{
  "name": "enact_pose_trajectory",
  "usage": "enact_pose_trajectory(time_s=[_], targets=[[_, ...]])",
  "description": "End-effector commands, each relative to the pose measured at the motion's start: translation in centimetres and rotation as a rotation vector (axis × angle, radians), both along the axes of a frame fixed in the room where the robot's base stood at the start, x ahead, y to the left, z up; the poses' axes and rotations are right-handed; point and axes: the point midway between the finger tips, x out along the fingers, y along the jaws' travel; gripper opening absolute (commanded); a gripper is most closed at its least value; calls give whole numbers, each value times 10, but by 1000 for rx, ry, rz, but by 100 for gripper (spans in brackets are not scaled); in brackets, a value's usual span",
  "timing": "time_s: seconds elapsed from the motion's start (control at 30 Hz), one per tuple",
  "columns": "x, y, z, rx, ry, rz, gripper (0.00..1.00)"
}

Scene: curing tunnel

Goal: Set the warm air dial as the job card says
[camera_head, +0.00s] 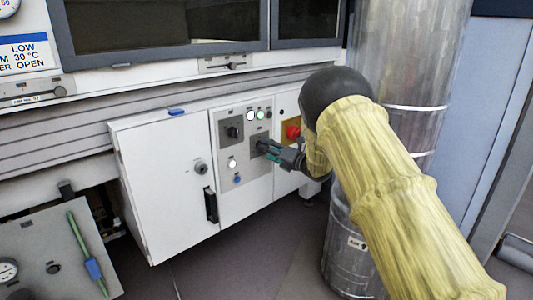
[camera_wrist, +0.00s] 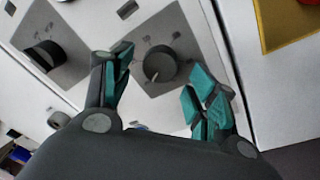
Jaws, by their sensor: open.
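A job card (camera_head: 25,54) hangs at the far left in the head view, cut by the picture edge; I read "LOW", "30 °C" and "OPEN". A dark round dial (camera_wrist: 160,65) on a grey plate sits between the fingers of my open gripper (camera_wrist: 164,72) in the wrist view. Its light pointer mark aims down and left. The small labels around it are unreadable. In the head view, my gripper (camera_head: 271,151) is at this lower right dial, which it partly hides. A second dark dial (camera_head: 234,131) is up and left; it also shows in the wrist view (camera_wrist: 42,55). I cannot tell whether the fingers touch the dial.
A red knob on a yellow plate (camera_head: 293,132) is close on the right. A white cabinet door (camera_head: 160,190) is at left. A metal duct (camera_head: 410,65) stands to the right, behind my arm.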

Motion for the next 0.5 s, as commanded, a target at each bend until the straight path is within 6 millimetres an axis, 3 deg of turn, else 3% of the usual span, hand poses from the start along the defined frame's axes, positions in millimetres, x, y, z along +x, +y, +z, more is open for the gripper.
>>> enact_pose_trajectory(time_s=[0.5], targets=[[11,10,0,-1,1,-1,58]])
